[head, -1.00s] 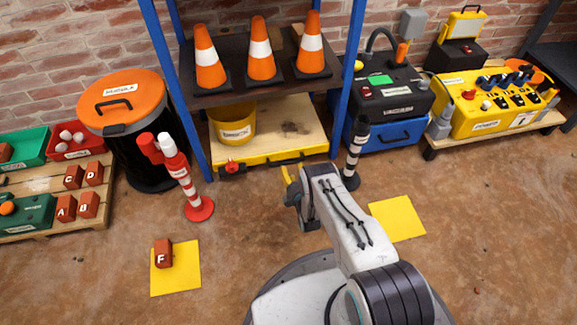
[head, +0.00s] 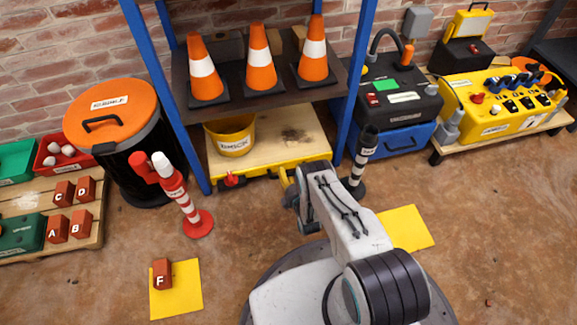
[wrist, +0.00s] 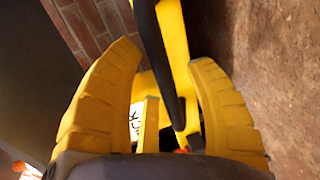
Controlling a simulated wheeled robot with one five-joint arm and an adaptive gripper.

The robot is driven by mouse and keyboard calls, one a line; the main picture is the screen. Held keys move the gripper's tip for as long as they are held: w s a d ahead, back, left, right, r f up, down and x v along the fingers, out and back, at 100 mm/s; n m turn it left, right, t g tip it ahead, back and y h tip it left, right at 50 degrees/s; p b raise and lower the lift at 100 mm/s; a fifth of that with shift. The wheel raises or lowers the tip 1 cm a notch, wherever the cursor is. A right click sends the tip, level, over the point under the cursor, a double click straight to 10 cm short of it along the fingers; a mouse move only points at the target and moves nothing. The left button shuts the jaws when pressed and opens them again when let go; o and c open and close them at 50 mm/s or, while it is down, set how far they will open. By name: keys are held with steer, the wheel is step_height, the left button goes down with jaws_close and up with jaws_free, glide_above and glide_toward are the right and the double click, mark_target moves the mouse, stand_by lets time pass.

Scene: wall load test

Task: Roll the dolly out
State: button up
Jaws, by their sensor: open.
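The dolly (head: 285,145) is a low wooden platform with a yellow front edge, standing under the blue-framed shelf. A yellow bucket (head: 232,137) stands on its left part. A red knob (head: 231,179) sits at its front left. My gripper (head: 289,183) is at the dolly's front edge, right of its middle, partly hidden by my arm. In the wrist view my gripper (wrist: 165,57) has its yellow fingers spread. The dolly's yellow edge and a dark handle bar (wrist: 157,50) run between and beyond them. I cannot tell whether the fingers touch the bar.
A red-and-white post (head: 182,200) stands left of the dolly, and a black-and-white post (head: 362,160) stands close to my arm's right. Yellow floor mats lie at left (head: 190,300) and right (head: 408,228); the left bears brick F (head: 162,273). Floor before the dolly is otherwise clear.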

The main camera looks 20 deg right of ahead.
steer(key=shift+w, duration=0.15)
steer(key=shift+c, duration=0.4)
jaws_close()
